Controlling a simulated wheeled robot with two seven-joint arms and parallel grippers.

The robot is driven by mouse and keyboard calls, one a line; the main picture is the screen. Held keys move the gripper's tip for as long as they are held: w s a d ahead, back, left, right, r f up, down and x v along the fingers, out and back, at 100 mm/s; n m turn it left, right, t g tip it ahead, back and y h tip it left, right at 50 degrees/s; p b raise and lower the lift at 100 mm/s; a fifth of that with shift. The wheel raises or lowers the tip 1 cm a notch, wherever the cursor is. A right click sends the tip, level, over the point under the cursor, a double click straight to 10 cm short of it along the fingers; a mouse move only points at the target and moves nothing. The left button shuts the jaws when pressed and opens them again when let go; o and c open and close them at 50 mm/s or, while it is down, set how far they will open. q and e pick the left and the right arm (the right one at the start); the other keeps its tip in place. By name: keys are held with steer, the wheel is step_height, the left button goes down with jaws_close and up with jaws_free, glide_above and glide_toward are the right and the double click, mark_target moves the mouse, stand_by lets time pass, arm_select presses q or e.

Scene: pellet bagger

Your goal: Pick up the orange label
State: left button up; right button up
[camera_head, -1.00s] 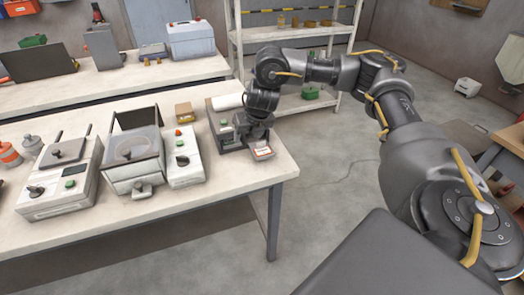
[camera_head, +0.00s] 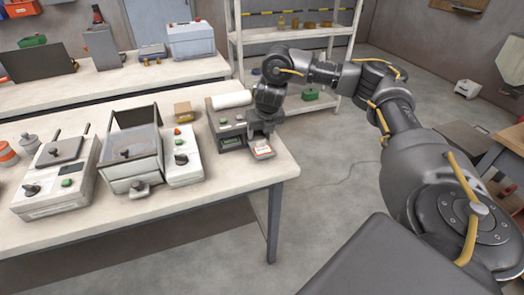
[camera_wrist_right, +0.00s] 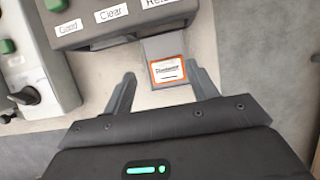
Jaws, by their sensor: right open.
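The orange label is a white square with an orange border (camera_wrist_right: 167,71). It lies on the small grey ledge (camera_wrist_right: 160,47) at the front of the label printer, and shows small in the head view (camera_head: 263,150). My right gripper (camera_wrist_right: 163,82) is open and empty. In the wrist view its two fingers point toward the label, with the label between and just beyond the tips. In the head view the right gripper (camera_head: 262,128) hangs over the printer's front right. My left gripper is not in view.
The printer (camera_head: 230,128) has a white roll on top and buttons marked Good and Clear. A machine with a white control box (camera_head: 183,155) stands left of it. The table's right edge (camera_head: 290,165) is close; the floor beyond is clear. A shelf (camera_head: 290,34) stands behind.

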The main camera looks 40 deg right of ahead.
mark_target(261, 147)
steer(key=x, duration=0.5)
steer(key=shift+s+d+f+p, duration=0.1)
steer(key=shift+s+d+p, duration=0.2)
steer(key=shift+p, duration=0.1)
steer(key=shift+c, duration=0.2)
steer(key=c, duration=1.2)
steer(key=shift+o, duration=0.2)
